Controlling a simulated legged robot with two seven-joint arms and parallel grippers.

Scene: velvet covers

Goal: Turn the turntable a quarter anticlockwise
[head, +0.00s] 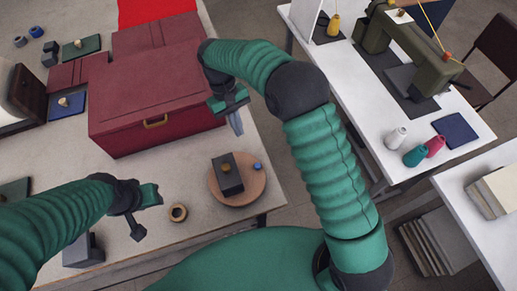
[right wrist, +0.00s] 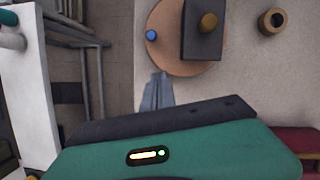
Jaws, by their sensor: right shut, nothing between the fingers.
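The turntable (head: 252,187) is a round wooden disc on the pale table, near its front right edge. A dark block (head: 222,180) with a brass knob (head: 225,168) and a small blue peg (head: 258,166) sit on it. In the right wrist view the turntable (right wrist: 163,52) is at the top, partly cut off. My right gripper (head: 237,125) is shut and empty, just beyond the disc's far rim; its fingertips (right wrist: 160,78) point at the rim, and contact cannot be told. My left gripper (head: 138,228) is left of the turntable, its fingers unclear.
A wooden ring (head: 178,212) lies left of the turntable. A large red box (head: 150,105) stands behind. A grey block (head: 83,252) is at the front left. A white table (head: 350,105) with a sewing machine (head: 412,55) stands across a gap on the right.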

